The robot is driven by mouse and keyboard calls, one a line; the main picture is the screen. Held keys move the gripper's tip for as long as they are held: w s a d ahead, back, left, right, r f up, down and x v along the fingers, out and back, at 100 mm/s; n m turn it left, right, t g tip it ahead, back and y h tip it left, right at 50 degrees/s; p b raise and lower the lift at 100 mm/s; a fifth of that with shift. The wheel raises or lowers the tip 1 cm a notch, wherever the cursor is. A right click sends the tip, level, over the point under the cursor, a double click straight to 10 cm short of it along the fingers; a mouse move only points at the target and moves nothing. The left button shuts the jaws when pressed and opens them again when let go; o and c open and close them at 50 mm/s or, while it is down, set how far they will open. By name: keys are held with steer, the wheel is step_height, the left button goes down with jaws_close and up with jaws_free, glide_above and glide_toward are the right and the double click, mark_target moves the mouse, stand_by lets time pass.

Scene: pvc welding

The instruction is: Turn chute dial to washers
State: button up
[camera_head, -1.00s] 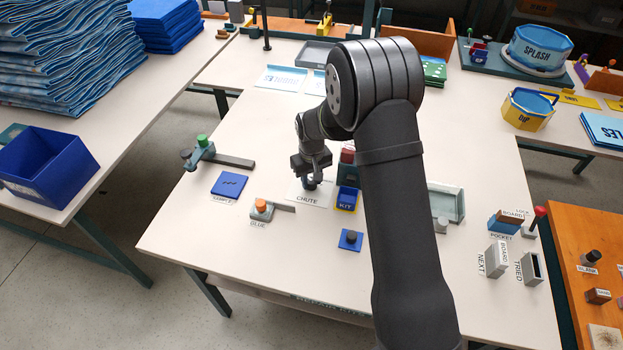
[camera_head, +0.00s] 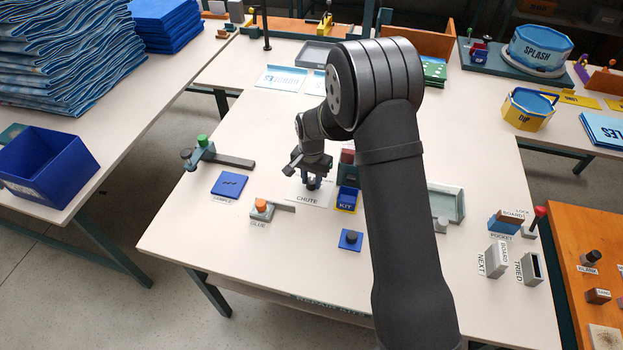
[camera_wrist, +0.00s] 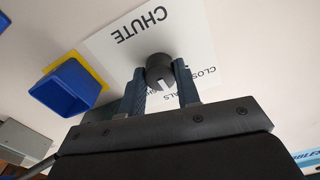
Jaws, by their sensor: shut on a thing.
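The chute dial (camera_wrist: 160,68) is a dark round knob with a pale pointer mark. It stands on a white label plate (camera_wrist: 105,42) printed CHUTE, with partly hidden words around the knob. My gripper (camera_wrist: 160,80) is shut on the dial, one finger on each side of it, in the wrist view. In the head view my gripper (camera_head: 312,183) is over the same white plate (camera_head: 297,193), pointing down, and mostly hides the dial. The lettering for the settings is partly covered by the fingers, so I cannot tell which one the pointer marks.
A blue KIT bin (camera_head: 347,199) stands close to the right of the plate. The glue holder (camera_head: 263,208) with an orange top is at its lower left, and a blue sample pad (camera_head: 229,185) lies farther left.

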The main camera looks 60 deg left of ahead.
mark_target(311, 181)
steer(key=m, duration=1.2)
steer(key=shift+m, duration=0.3)
stand_by(0.4)
steer(key=o, duration=1)
steer(key=shift+c, duration=0.2)
steer(key=shift+r, duration=0.1)
step_height(311, 181, up, 17)
steer(key=shift+r, duration=0.1)
